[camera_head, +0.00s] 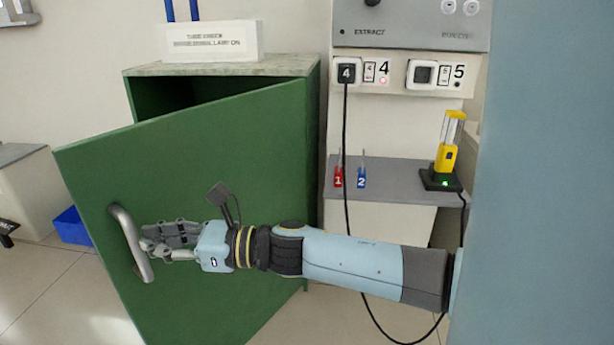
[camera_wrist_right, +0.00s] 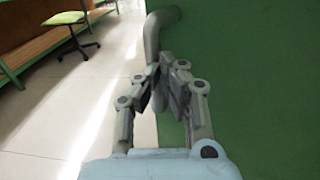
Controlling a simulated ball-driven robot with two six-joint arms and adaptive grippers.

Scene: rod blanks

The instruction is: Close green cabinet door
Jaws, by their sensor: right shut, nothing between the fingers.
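The green cabinet door (camera_head: 220,160) stands open, swung out from the green cabinet (camera_head: 150,98), with a dark gap showing at its top. A grey bar handle (camera_head: 124,240) is fixed near the door's free edge. My right gripper (camera_head: 148,243) is at the handle, its fingers shut with nothing between them. In the right wrist view the fingertips (camera_wrist_right: 162,88) meet just in front of the handle (camera_wrist_right: 152,40); whether they touch it I cannot tell. The door (camera_wrist_right: 240,70) fills the right of that view. My left gripper is not in view.
A sign (camera_head: 210,42) stands on the cabinet top. Right of it are a grey shelf (camera_head: 400,178) with a yellow device (camera_head: 446,158) and a hanging black cable (camera_head: 346,190). A blue bin (camera_head: 72,226) is on the floor at left. A green chair (camera_wrist_right: 62,18) stands farther off.

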